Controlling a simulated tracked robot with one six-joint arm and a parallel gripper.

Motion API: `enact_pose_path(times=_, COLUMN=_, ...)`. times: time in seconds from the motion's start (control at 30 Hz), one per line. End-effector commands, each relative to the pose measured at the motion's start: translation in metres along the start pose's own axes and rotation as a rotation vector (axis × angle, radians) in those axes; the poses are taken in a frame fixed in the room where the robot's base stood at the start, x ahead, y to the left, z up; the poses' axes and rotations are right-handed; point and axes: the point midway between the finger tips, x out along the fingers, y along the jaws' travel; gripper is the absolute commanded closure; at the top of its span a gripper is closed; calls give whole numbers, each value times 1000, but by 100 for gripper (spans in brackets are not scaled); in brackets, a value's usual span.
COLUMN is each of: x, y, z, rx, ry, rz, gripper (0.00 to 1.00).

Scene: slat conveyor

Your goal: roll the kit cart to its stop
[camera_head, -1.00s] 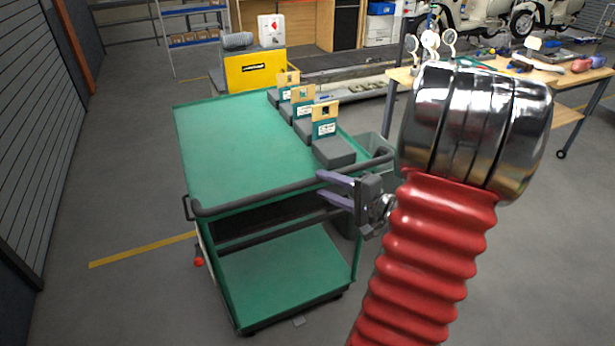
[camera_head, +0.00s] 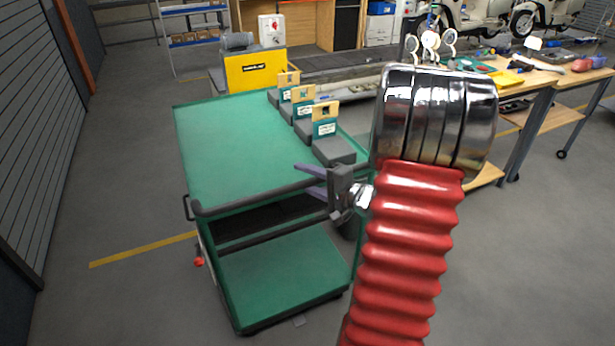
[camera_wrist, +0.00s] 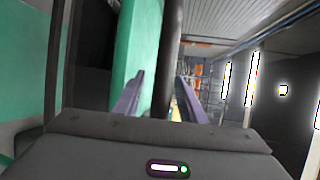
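The kit cart (camera_head: 230,150) stands left of centre, with a green top, a green lower shelf (camera_head: 285,275) and a dark push handle (camera_head: 250,198) along its near side. My gripper (camera_head: 308,179) is at the right part of the handle, its two purple fingers pointing left and apart. In the wrist view the dark handle bar (camera_wrist: 171,50) passes between the spread fingers (camera_wrist: 160,98), with a gap at the left finger. Whether either finger touches the bar I cannot tell. No stop can be made out for certain.
Several grey blocks with tan-topped labels (camera_head: 325,120) sit along the cart's right edge. A yellow box (camera_head: 255,70) stands just behind the cart. A yellow floor line (camera_head: 145,249) lies at left. A wooden workbench (camera_head: 530,80) stands at right. Floor left of the cart is clear.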

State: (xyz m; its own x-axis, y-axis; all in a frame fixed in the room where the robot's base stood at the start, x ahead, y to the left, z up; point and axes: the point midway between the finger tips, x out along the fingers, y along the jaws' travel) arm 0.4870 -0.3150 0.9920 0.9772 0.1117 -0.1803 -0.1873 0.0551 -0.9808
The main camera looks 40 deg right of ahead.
Motion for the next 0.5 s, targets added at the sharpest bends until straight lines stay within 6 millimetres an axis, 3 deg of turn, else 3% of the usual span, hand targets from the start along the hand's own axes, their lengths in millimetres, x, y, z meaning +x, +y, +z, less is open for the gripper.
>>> enact_pose_path(times=0.5, x=-1, y=1, z=0, rx=1, ry=1, rz=1, gripper=97)
